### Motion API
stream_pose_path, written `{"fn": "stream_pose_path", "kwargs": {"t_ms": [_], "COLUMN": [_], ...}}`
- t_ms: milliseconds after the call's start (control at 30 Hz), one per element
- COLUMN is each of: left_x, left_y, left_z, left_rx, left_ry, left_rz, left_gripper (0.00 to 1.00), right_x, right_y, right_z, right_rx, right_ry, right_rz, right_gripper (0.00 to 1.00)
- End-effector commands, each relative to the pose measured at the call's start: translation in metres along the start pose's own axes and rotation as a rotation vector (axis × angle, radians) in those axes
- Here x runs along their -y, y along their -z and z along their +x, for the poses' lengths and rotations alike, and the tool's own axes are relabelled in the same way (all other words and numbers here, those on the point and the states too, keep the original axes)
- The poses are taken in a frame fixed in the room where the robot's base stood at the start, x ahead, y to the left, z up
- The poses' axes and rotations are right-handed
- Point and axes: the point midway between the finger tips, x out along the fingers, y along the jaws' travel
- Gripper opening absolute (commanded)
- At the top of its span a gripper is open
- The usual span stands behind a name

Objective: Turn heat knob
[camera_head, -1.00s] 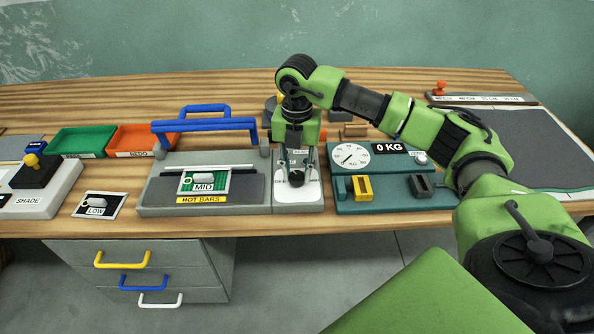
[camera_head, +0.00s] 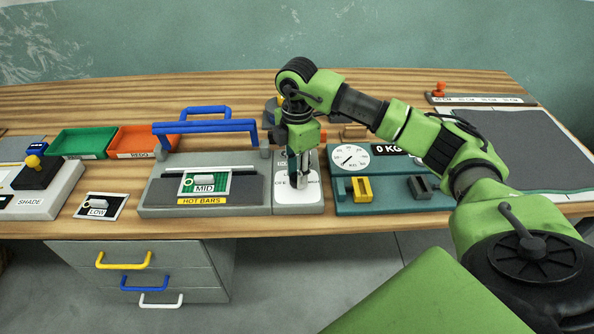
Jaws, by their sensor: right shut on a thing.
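My right gripper (camera_head: 299,180) points down over the white panel (camera_head: 312,202) beside the heat sealer. It is shut on the heat knob, which is mostly hidden by the fingers. Part of the panel's lettering shows on both sides of the fingers. The sealer (camera_head: 158,197) is grey with a blue handle (camera_head: 205,127) raised behind it and a yellow "HOT BARS" label. My left gripper is not in view.
A teal scale (camera_head: 395,205) reading 0 KG stands just right of the panel. A card marked MID (camera_head: 203,183) lies on the sealer, and a LOW card (camera_head: 100,206) lies left of it. Green (camera_head: 84,142) and orange (camera_head: 140,139) trays stand at the back left.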

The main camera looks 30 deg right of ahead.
Motion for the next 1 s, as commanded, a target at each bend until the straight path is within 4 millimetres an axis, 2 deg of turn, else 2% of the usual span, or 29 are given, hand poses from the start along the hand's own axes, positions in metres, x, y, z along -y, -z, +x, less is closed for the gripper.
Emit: {"fn": "stream_pose_path", "kwargs": {"t_ms": [300, 833, 867, 900, 1000], "left_x": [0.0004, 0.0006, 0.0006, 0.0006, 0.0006], "left_y": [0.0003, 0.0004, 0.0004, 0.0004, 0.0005], "left_z": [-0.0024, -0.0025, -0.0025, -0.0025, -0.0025], "left_rx": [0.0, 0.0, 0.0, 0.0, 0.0], "left_ry": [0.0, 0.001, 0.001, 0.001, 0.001], "left_rz": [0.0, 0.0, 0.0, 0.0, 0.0], "left_gripper": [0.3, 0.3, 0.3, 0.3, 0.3], "right_x": [-0.0013, -0.0015, -0.0015, -0.0014, -0.0011], "right_y": [-0.001, -0.0012, -0.0012, -0.0012, -0.0009], "right_z": [-0.0017, -0.0017, -0.0017, -0.0016, -0.0012], "right_rx": [0.001, 0.002, 0.002, 0.002, 0.001], "right_ry": [-0.004, -0.005, -0.005, -0.005, -0.004], "right_rz": [0.117, 0.137, 0.137, 0.137, 0.136], "right_gripper": [0.05, 0.05, 0.34, 0.43, 0.43]}}
